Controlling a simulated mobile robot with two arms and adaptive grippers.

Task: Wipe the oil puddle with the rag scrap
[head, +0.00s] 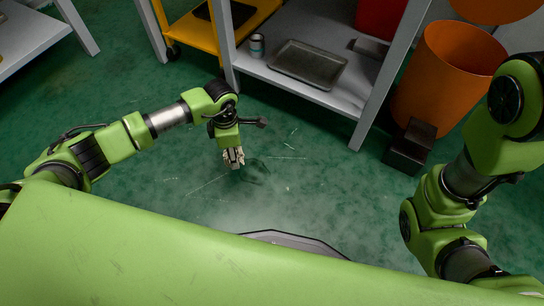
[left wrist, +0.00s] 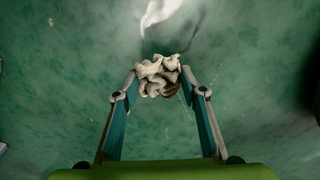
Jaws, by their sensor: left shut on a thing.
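The crumpled cream rag scrap (left wrist: 158,76) is pinched between the fingertips of my left gripper (head: 233,157). It also shows as a small pale bundle in the head view (head: 234,160). The gripper points down, low over the green floor. The oil puddle (head: 256,172) is a dark, glossy patch just right of and below the fingertips in the head view. In the left wrist view, a bright glossy reflection lies beyond the rag. I cannot tell whether the rag touches the puddle or the floor. My right arm is at the right edge; its gripper is out of view.
A grey shelf unit (head: 285,88) stands behind, holding a metal tray (head: 308,64) and a can (head: 257,45). An orange bin (head: 450,75) and a black box (head: 410,146) stand at the right. A yellow cart (head: 195,30) is behind. The floor around the puddle is clear.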

